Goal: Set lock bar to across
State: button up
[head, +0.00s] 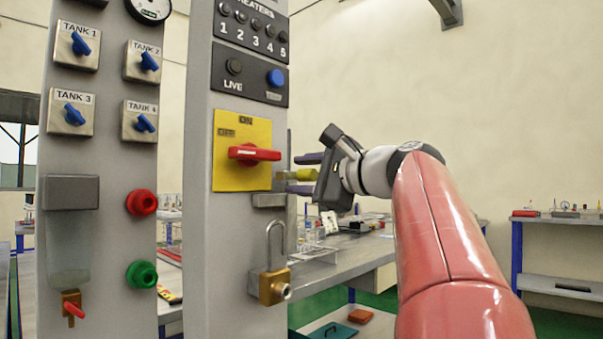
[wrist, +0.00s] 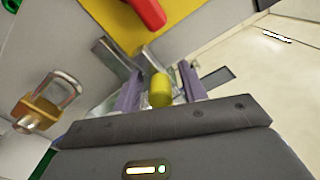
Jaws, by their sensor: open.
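What looks like the lock bar is a yellow knob (head: 303,174) at the right edge of the grey panel, beside the yellow switch plate (head: 228,175). In the wrist view the yellow knob (wrist: 160,89) stands between my two purple fingers, with a metal bracket (wrist: 118,54) behind it. My gripper (head: 304,173) is open around the knob, one finger above and one below in the head view; its fingers also show in the wrist view (wrist: 160,94). I cannot tell if either finger touches it. The bar's own position is largely hidden.
The red switch handle (head: 254,153) lies level on the yellow plate, close by. A brass padlock (head: 273,286) is below, shackle up; it also shows in the wrist view (wrist: 38,114). A workbench (head: 335,268) runs behind my arm. Tank valves (head: 74,114) are on the left panel.

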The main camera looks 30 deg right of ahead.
jog(key=shift+w, duration=0.15)
grip_shut()
jog(key=shift+a, duration=0.15)
jog(key=shift+s+a, duration=0.25)
jog(key=shift+a, duration=0.4)
jog(key=shift+s+a, duration=0.25)
jog(key=shift+a, duration=0.35)
grip_release()
jog(key=b+v, duration=0.1)
jog(key=v, duration=0.7)
